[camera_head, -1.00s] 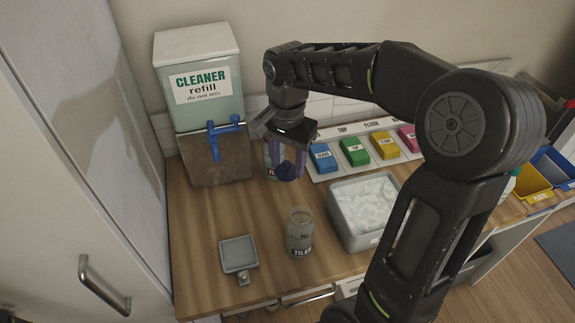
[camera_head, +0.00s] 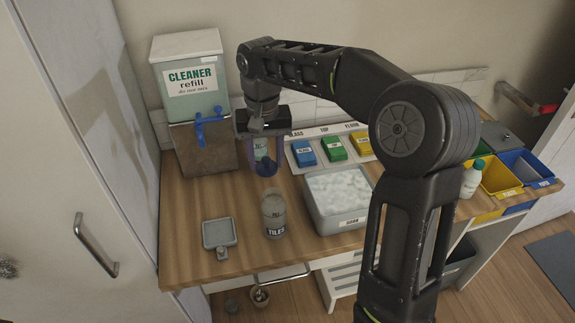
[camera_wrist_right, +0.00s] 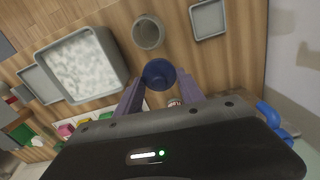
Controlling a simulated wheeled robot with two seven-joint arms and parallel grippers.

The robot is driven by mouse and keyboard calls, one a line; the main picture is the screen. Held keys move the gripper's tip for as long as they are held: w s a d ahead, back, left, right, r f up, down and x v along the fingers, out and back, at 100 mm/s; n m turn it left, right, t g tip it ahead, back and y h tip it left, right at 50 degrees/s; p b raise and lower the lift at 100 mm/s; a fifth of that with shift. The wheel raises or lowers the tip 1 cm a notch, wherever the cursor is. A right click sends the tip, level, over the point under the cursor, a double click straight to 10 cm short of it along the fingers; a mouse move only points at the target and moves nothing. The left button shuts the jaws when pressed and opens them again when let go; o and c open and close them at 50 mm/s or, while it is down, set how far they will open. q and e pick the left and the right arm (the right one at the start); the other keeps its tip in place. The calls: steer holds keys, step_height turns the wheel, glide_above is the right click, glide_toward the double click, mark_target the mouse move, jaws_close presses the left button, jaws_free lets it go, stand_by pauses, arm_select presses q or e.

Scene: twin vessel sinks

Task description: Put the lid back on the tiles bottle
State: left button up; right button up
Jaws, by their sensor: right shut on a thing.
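The tiles bottle (camera_head: 273,217) stands upright and open on the wooden counter, its label facing me. It also shows in the right wrist view (camera_wrist_right: 148,33), where I look down into its round mouth. My right gripper (camera_head: 265,165) is shut on a dark blue round lid (camera_wrist_right: 158,73), held between the purple fingers. The lid is above the counter, behind the bottle in the head view and apart from it. In the head view the lid (camera_head: 266,168) is partly covered by the fingers. My left gripper is not in view.
A cleaner refill box (camera_head: 190,85) with a blue tap stands at the back left. A grey tub (camera_head: 340,226) of white foam is right of the bottle. A small square grey dish (camera_head: 219,233) is left of it. Another bottle (camera_head: 261,148) stands behind my gripper.

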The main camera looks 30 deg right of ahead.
steer(key=w+a+f+n+b, duration=0.1)
steer(key=w+a+f+n, duration=0.4)
steer(key=a, duration=0.5)
steer(key=shift+w+f+b, duration=0.4)
steer(key=shift+w+f, duration=0.2)
steer(key=shift+f, duration=0.15)
